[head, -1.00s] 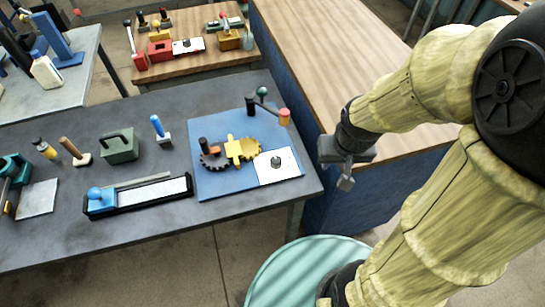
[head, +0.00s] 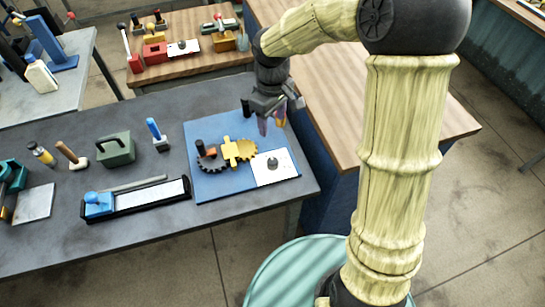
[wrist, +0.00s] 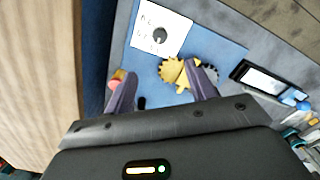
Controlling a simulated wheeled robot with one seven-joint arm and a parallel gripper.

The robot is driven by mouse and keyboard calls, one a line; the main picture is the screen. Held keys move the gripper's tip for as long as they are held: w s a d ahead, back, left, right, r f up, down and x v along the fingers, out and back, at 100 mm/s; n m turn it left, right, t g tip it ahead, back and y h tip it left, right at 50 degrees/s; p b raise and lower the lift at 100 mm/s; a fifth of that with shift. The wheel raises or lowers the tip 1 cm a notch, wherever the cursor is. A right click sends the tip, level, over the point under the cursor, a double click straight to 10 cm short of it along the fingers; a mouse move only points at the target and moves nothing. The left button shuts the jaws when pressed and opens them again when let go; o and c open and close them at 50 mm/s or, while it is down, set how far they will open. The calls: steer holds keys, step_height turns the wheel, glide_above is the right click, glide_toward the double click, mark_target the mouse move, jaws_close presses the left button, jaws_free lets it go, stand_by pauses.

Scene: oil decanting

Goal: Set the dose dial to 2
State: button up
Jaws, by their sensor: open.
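The dose dial is a dark grey knob (head: 272,163) on a white square plate (head: 288,178), at the near right corner of a blue board (head: 209,190) on the dark table. In the wrist view the knob (wrist: 159,36) sits on the white plate (wrist: 143,44), which bears small marks too blurred to read. My gripper (head: 272,122) is open and empty. It hangs above the far right part of the board, behind the dial and apart from it. In the wrist view its two fingers (wrist: 160,75) are spread, with the dial beyond their tips.
A yellow gear (head: 247,149) and a dark gear (head: 212,164) stand left of the dial. A lever with an orange-red end (wrist: 116,81) is close by my left finger in the wrist view. A blue-handled tool (head: 156,132) and black tray (head: 147,207) lie further left.

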mark_target(273, 160)
steer(key=shift+f, duration=0.1)
step_height(273, 160, down, 17)
steer(key=shift+f+p, duration=0.15)
steer(key=shift+p, duration=0.25)
stand_by(0.4)
steer(key=shift+c, duration=0.5)
steer(key=c, duration=0.9)
